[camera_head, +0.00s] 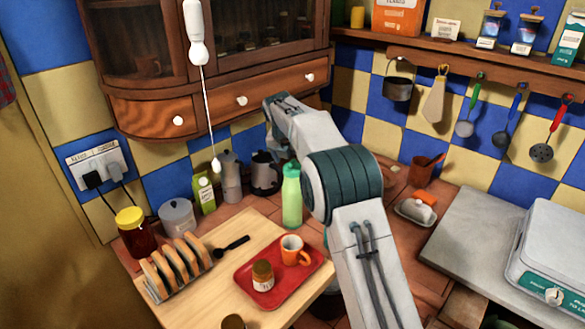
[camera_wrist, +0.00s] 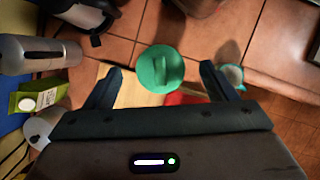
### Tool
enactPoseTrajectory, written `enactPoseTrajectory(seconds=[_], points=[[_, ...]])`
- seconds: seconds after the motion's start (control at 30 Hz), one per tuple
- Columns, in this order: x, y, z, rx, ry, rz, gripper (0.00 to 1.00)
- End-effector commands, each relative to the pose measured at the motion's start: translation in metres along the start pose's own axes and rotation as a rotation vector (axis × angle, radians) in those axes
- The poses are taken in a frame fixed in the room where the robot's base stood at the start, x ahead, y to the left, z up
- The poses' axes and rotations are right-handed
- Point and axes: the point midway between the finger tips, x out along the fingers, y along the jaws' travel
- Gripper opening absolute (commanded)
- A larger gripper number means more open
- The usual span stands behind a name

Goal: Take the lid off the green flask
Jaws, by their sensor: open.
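The green flask (camera_head: 291,200) stands upright at the back edge of the wooden board, with its lid (camera_head: 291,169) on top. In the wrist view I look down on the round green lid (camera_wrist: 160,69), which has a raised bar across it. My gripper (camera_wrist: 163,78) is open and empty. Its two fingers are on either side of the lid in the picture, apart from it; the height gap is hard to judge. The flask's body is mostly hidden under the lid in the wrist view. In the head view my fingers cannot be made out.
Left of the flask stand a dark jug (camera_head: 266,174), a grey pot (camera_head: 231,178) and a carton (camera_head: 204,194). In front, a red tray (camera_head: 303,273) holds an orange mug (camera_head: 293,250) and a jar (camera_head: 263,275). A toast rack (camera_head: 178,268) is on the wooden board (camera_head: 215,290). A wooden cabinet (camera_head: 215,95) hangs above.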

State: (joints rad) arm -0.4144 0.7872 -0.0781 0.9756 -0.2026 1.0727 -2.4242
Motion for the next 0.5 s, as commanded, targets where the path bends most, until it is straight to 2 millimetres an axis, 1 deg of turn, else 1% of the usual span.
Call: enactPoseTrajectory(seconds=[0.1,0.17,0.4,0.43,0.47,0.5], points=[[0.015,0.000,0.000,-0.001,0.001,-0.002,0.79],[0.019,0.000,0.000,-0.001,0.000,-0.001,0.79],[0.022,0.000,0.000,0.000,-0.001,0.001,0.79],[0.022,0.000,0.000,0.000,-0.001,0.001,0.76],[0.022,0.000,0.000,0.000,-0.001,0.001,0.67],[0.022,0.000,0.000,0.000,-0.001,0.001,0.56]])
